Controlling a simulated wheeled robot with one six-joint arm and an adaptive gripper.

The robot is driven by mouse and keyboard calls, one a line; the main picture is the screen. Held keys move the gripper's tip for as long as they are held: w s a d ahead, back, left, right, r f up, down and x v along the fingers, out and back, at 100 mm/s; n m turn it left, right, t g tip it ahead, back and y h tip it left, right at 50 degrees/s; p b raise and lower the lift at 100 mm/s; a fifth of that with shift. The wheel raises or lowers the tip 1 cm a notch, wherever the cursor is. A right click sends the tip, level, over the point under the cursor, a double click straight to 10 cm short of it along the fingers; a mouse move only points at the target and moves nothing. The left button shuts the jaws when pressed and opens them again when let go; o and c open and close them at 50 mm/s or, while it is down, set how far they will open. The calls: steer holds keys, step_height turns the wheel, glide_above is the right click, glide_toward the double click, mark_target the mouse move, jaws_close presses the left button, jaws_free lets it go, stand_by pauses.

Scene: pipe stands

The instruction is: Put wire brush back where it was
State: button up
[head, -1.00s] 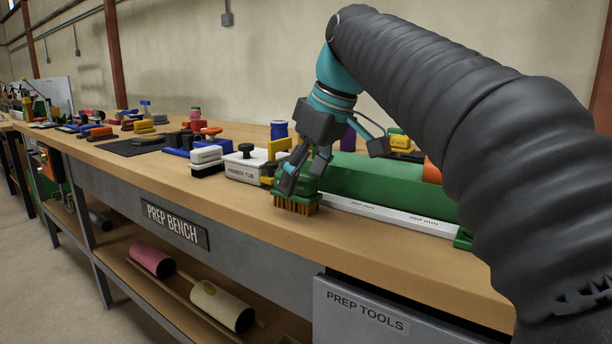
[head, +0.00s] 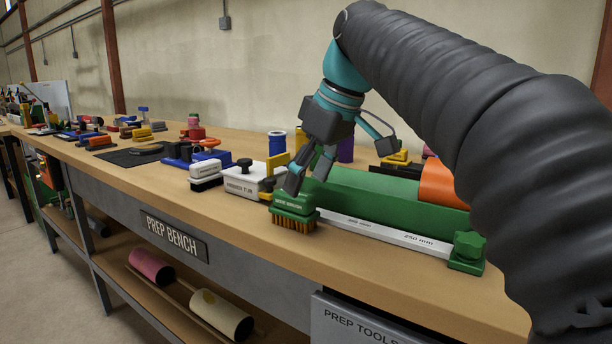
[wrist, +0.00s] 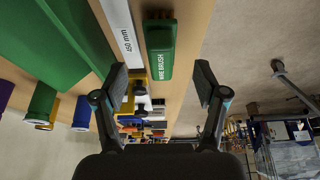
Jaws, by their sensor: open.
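The wire brush (head: 294,208) has a green labelled back and brown bristles pointing down. It appears upright on the bench near the front edge, at the left end of a white measuring bar. In the wrist view the brush (wrist: 161,52) lies between the lines of my two fingers, beyond their tips. My gripper (head: 310,172) is open and empty just above the brush. Its fingers also show spread apart in the wrist view (wrist: 160,80).
A white primer tub (head: 240,184) and a white-and-black brush (head: 206,176) stand left of the wire brush. The white measuring bar (head: 375,230) and a long green block (head: 375,198) lie to the right. The bench front strip (head: 225,212) is clear.

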steer(key=p+v, duration=0.1)
steer(key=v, duration=0.2)
steer(key=shift+r+p, duration=0.1)
steer(key=shift+p, duration=0.25)
steer(key=shift+s+d, duration=0.1)
steer(key=shift+s, duration=0.05)
